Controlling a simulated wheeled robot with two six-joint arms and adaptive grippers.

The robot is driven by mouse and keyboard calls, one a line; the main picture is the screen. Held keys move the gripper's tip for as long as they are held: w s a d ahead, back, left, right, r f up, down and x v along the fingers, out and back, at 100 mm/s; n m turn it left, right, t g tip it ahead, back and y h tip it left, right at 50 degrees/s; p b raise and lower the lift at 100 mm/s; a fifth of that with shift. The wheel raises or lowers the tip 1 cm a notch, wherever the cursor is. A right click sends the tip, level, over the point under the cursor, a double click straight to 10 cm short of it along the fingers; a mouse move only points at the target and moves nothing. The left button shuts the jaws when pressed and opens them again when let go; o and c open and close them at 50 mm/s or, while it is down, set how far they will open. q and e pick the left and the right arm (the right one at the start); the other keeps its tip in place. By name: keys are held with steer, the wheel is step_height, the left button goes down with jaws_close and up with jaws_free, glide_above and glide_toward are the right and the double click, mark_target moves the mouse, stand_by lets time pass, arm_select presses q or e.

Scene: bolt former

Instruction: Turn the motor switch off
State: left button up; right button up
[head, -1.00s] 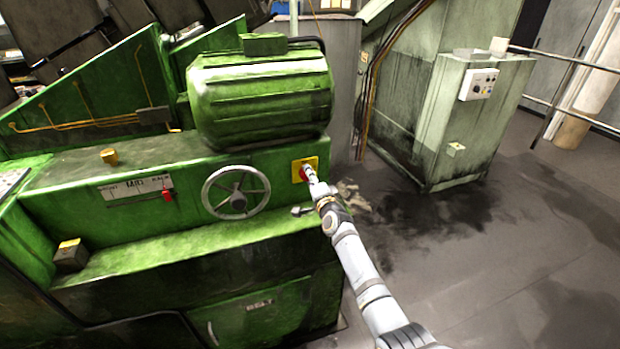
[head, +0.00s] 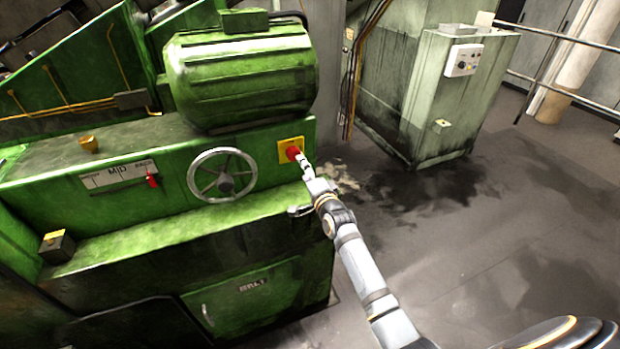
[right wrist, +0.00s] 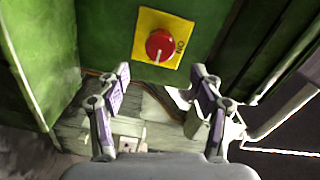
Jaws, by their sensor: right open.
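The motor switch is a red round knob (right wrist: 160,45) on a yellow plate (right wrist: 141,38), fixed to the green machine's side. In the head view the red knob (head: 293,153) sits right of the handwheel. In the right wrist view the knob's pale pointer mark points down. My right gripper (right wrist: 160,88) is open and empty, its two fingers spread below the knob and apart from it in that picture. In the head view the right gripper (head: 306,166) is at the lower right of the knob, small and partly unclear. My left gripper does not show.
A large green motor (head: 240,80) sits above. A pale green cabinet (head: 455,100) stands at the right. The floor (head: 500,240) at the right is clear.

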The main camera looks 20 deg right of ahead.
steer(key=s, duration=0.4)
steer(key=shift+s+d, duration=0.1)
steer(key=shift+s, duration=0.15)
steer(key=s+d+f+n+g, duration=0.1)
steer(key=s+f+n+g, duration=0.15)
steer(key=s+f, duration=0.65)
steer(key=s+d+f+n+g+h, duration=0.1)
steer(key=s+f+n+g, duration=0.15)
steer(key=f, duration=1.35)
steer(key=s+d+f+n+g, duration=0.15)
steer(key=s+f+g, duration=0.3)
steer(key=f, duration=0.75)
steer(key=s+f+n+g, duration=0.2)
steer(key=s+f, duration=0.4)
steer(key=s, duration=0.6)
steer(key=s+d+f+n+g, duration=0.1)
steer(key=s+f+n+g, duration=0.2)
steer(key=s, duration=1)
steer(key=s+f+n+g, duration=0.2)
steer(key=s+f+n, duration=0.1)
steer(key=s+f, duration=0.6)
steer(key=s, duration=0.4)
steer(key=shift+d+f+n, duration=0.25)
steer(key=shift+f+n, duration=0.1)
steer(key=shift+f, duration=0.05)
